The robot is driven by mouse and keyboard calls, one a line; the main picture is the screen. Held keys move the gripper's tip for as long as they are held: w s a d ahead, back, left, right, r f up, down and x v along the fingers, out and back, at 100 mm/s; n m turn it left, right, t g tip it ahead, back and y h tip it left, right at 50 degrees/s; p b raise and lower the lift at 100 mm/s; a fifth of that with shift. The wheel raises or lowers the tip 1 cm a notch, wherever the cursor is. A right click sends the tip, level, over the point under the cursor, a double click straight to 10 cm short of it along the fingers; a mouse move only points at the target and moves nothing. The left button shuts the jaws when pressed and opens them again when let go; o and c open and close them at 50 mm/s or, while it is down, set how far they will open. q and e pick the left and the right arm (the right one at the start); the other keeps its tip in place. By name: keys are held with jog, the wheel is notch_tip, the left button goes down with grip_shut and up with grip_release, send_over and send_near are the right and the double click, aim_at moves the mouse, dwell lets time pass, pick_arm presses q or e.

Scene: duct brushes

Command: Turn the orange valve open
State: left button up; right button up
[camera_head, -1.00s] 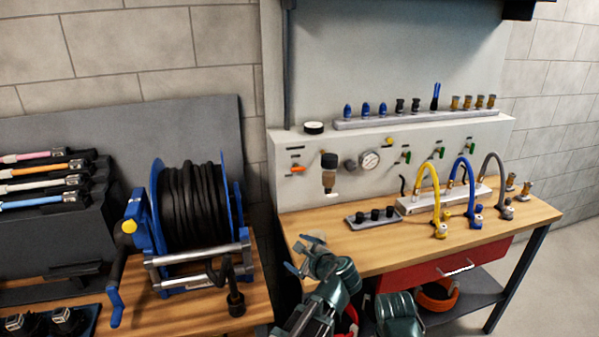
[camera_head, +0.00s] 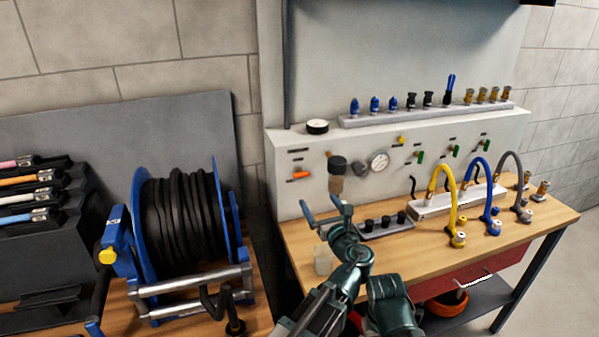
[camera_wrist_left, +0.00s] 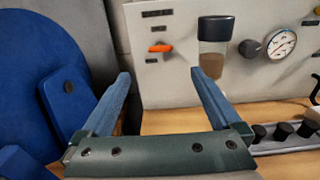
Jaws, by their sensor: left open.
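The orange valve (camera_head: 301,175) is a small orange handle at the left end of the light grey panel. It also shows in the left wrist view (camera_wrist_left: 160,48), upper middle, lying nearly level. My left gripper (camera_head: 327,206) is open and empty, below and to the right of the valve in the head view. In the left wrist view its two blue fingers (camera_wrist_left: 165,80) are spread wide, with the valve beyond them and between their tips. The fingers appear apart from the panel. My right gripper is not in view.
A filter with a dark top (camera_head: 337,165) hangs right of the valve, beside a gauge (camera_head: 379,161). A blue hose reel (camera_head: 183,230) stands on the left. Yellow, blue and grey hoses (camera_head: 490,190) stand on the bench at right. A black-knobbed strip (camera_head: 386,226) lies near my gripper.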

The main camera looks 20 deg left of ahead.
aim_at(302, 175)
pick_arm(q)
jog(key=x, duration=1.3)
jog(key=shift+w+a+r, duration=0.1)
jog(key=shift+w+a, duration=0.15)
jog(key=shift+w, duration=0.1)
